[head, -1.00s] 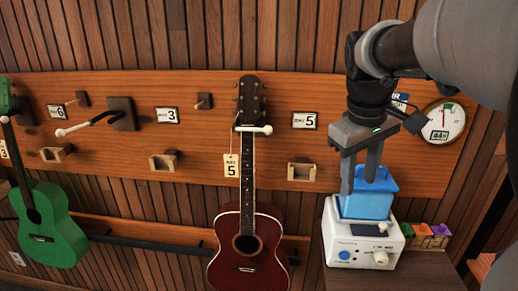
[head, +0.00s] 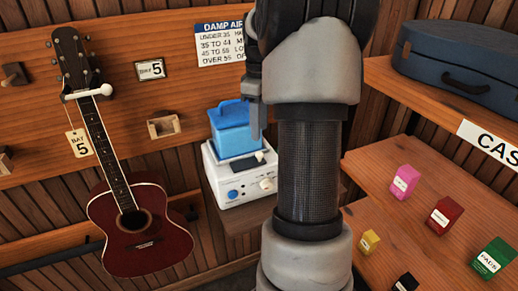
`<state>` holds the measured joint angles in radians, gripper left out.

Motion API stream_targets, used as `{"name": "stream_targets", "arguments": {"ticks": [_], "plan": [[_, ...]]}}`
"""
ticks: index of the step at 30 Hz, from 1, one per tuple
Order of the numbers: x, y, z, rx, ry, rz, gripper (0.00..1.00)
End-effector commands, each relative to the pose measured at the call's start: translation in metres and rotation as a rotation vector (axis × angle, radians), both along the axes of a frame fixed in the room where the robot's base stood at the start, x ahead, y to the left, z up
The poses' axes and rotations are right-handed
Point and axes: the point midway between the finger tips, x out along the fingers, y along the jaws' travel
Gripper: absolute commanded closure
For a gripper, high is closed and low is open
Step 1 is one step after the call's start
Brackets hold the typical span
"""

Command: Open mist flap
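A humidifier with a white base (head: 243,190) stands on a small wooden stand. A blue tank (head: 236,138) with a raised blue top sits on it. The base front has a blue knob and a pale knob. A small dark panel (head: 243,163) lies at the top front edge of the base. I cannot tell which part is the mist flap. My gripper (head: 258,122) is at the tank's right side, with one grey finger showing close to it. My arm hides the rest, so its opening and any contact are unclear.
A dark red guitar (head: 146,232) hangs at left beside an empty wooden holder (head: 163,126). Wooden shelves at right hold several small boxes (head: 403,182) and a blue case (head: 466,66). A damp air sign (head: 221,41) is on the wall.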

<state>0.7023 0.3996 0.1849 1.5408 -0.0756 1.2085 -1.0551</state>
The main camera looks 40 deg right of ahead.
Motion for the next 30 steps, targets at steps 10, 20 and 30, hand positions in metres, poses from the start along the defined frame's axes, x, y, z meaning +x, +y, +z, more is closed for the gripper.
{"name": "stream_targets", "arguments": {"ticks": [10, 20, 30], "plan": [[0.0, 0.0, -0.067, 0.001, 0.003, -0.001, 0.62], [0.0, 0.0, -0.084, -0.001, -0.001, -0.001, 0.62], [0.0, 0.0, -0.084, -0.001, 0.0, -0.001, 0.91]]}}
